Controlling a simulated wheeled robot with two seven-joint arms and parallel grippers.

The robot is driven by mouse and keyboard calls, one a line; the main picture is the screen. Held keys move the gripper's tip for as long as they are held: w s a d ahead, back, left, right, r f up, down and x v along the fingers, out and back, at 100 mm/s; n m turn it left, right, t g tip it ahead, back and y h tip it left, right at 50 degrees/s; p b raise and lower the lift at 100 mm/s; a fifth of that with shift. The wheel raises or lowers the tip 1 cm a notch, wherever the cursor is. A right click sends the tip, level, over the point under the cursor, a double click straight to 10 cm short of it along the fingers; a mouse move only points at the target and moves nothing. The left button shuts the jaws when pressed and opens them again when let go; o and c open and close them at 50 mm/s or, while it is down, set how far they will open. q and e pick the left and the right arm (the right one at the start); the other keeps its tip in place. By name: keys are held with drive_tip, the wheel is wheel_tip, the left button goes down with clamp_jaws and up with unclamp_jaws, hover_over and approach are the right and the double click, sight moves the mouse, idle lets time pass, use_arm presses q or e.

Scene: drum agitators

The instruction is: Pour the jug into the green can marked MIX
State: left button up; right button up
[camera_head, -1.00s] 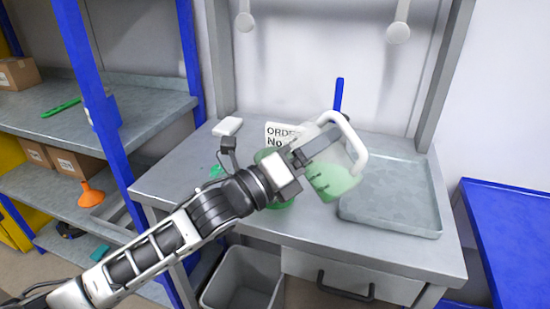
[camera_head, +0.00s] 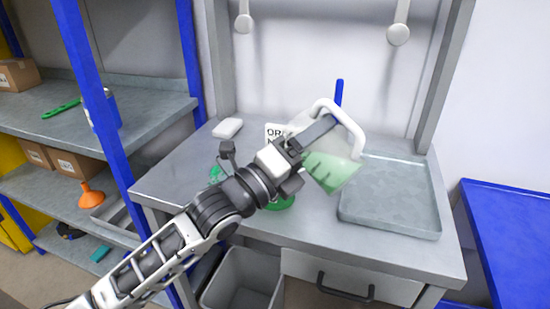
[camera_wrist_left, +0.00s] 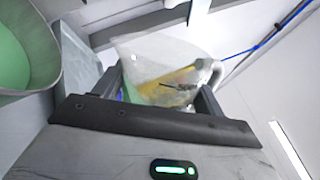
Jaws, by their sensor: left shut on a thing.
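The jug (camera_head: 332,171) is translucent with a white handle and holds green liquid. My left gripper (camera_head: 316,131) is shut on it and holds it tilted above the bench. In the left wrist view the jug (camera_wrist_left: 160,68) sits between the two fingers. The green can (camera_head: 281,203) is mostly hidden behind my left wrist in the head view; its MIX mark does not show. In the left wrist view a round vessel with a green inside (camera_wrist_left: 22,55), seemingly the can, stands at the left edge beside the jug. I cannot tell whether liquid is flowing out.
A grey tray (camera_head: 390,225) lies on the bench at the right. A white order sign (camera_head: 274,134) stands behind my gripper, with a white block (camera_head: 228,128) to its left. A blue upright thing (camera_head: 339,93) stands behind the jug. A grey bin (camera_head: 243,280) is below the bench.

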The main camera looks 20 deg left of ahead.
sight(301, 128)
use_arm(q)
drive_tip(key=shift+a+f+n, duration=0.1)
drive_tip(key=shift+f+n, duration=0.05)
drive_tip(key=shift+n, duration=0.25)
use_arm(e)
drive_tip(key=shift+f, duration=0.2)
use_arm(q)
drive_tip(key=shift+f+n, duration=0.1)
drive_tip(key=shift+n, duration=0.3)
use_arm(e)
drive_tip(key=shift+w+a+r, duration=0.15)
drive_tip(key=shift+r, duration=0.15)
use_arm(q)
drive_tip(key=shift+w+a+t+b, duration=0.1)
drive_tip(key=shift+t+b, duration=0.2)
drive_tip(key=shift+b, duration=0.05)
use_arm(e)
drive_tip(key=shift+f, duration=0.1)
use_arm(q)
drive_tip(key=shift+n, duration=0.3)
drive_tip(key=shift+a, duration=0.1)
drive_tip(key=shift+w+a+y, duration=0.1)
drive_tip(key=shift+y, duration=0.3)
use_arm(e)
drive_tip(key=shift+s, duration=0.2)
